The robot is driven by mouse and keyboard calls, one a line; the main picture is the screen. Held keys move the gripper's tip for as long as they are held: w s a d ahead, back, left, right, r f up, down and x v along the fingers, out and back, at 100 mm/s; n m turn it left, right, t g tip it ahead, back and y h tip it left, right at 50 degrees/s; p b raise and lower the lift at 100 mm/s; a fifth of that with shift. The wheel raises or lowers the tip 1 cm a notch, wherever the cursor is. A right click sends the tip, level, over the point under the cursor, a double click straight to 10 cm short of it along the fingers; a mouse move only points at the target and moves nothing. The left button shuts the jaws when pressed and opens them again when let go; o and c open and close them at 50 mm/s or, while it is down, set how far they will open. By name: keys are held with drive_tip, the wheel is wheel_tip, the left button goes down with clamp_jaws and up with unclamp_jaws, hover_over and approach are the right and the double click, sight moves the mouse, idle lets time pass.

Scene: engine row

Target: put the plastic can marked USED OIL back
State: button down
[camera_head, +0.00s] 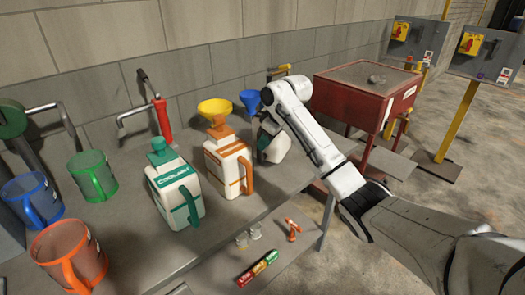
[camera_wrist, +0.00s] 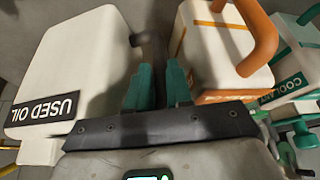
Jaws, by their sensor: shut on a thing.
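The white plastic can marked USED OIL (camera_wrist: 75,65) fills the left of the wrist view, with its black label upside down there. In the head view a white can (camera_head: 272,147) shows partly behind my arm at the right end of the bench. My gripper (camera_wrist: 159,76) has teal fingers close around the dark handle beside the USED OIL can. I cannot tell whether the can touches the bench.
The orange-handled can (camera_head: 228,165) and the green COOLANT can (camera_head: 175,192) stand left of it on the bench (camera_head: 135,215). Yellow (camera_head: 214,107) and blue (camera_head: 250,100) funnels are near. Several coloured jugs stand at left. A red cabinet (camera_head: 362,95) is beyond the bench's right end.

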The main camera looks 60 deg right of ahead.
sight(261, 154)
drive_tip(key=shift+w+a+f+p, duration=0.15)
drive_tip(key=shift+w+f+p, duration=0.1)
drive_tip(key=shift+f, duration=0.8)
drive_tip(key=shift+w+a+f+p, duration=0.1)
drive_tip(key=shift+f+p, duration=0.15)
drive_tip(key=shift+f, duration=0.75)
drive_tip(key=c, duration=1)
unclamp_jaws()
drive_tip(key=b+v, duration=0.1)
drive_tip(key=v, duration=1.1)
